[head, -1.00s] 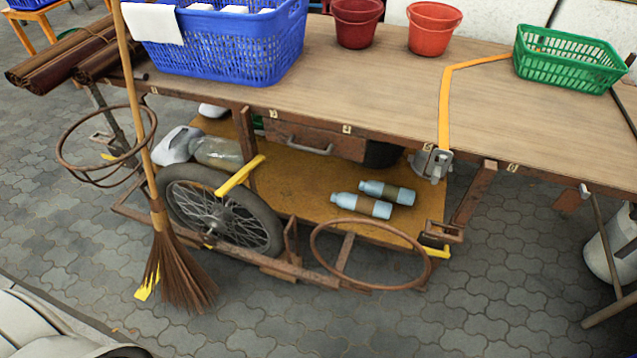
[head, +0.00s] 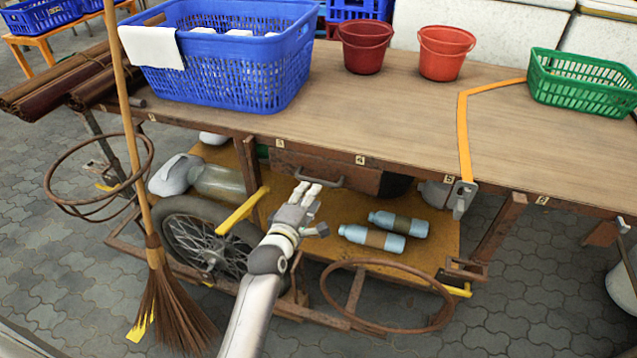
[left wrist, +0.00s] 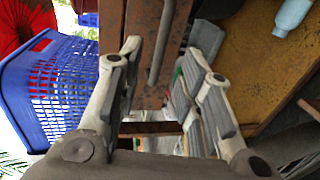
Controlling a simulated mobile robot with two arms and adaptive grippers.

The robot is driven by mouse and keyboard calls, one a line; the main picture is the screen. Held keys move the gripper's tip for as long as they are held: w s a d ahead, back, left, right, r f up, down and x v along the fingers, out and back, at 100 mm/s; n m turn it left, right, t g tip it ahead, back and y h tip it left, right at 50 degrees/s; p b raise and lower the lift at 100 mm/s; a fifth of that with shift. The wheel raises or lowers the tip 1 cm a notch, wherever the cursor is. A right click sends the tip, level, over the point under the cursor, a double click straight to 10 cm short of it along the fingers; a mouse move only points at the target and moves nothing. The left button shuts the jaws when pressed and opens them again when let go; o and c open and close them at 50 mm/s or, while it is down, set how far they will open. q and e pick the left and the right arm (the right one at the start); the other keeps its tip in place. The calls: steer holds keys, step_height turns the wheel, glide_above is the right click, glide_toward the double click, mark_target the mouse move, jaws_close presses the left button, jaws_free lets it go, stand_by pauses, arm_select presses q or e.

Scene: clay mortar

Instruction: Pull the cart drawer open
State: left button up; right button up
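The cart drawer (head: 352,176) is a brown, worn box front under the wooden tabletop, and it looks shut. Its grey metal handle (head: 330,185) is a bar with bent ends, partly hidden by my fingers in the head view. My left gripper (head: 307,192) reaches up from below to the handle's left part. In the left wrist view the fingers are spread apart, with the handle bar (left wrist: 160,45) showing between and ahead of them, beside the drawer front (left wrist: 142,28). I see no clear contact. My right gripper is in neither view.
A blue basket (head: 235,75), two red buckets (head: 366,45) and a green basket (head: 582,85) stand on the tabletop (head: 400,125). Blue bottles (head: 372,238) lie on the lower shelf. A yellow bar (head: 240,212), a wheel (head: 200,245), a rusty ring (head: 400,325) and a broom (head: 165,290) flank my arm.

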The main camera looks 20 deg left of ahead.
mark_target(318, 183)
arm_select(q)
steer(key=b+x, duration=0.1)
steer(key=x, duration=0.6)
steer(key=shift+f, duration=0.1)
steer(key=shift+w+f+b, duration=0.15)
steer(key=shift+w+b, duration=0.25)
steer(key=shift+w, duration=0.3)
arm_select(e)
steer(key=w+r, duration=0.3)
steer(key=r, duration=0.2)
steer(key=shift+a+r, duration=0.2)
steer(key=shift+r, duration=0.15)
arm_select(q)
jaws_close()
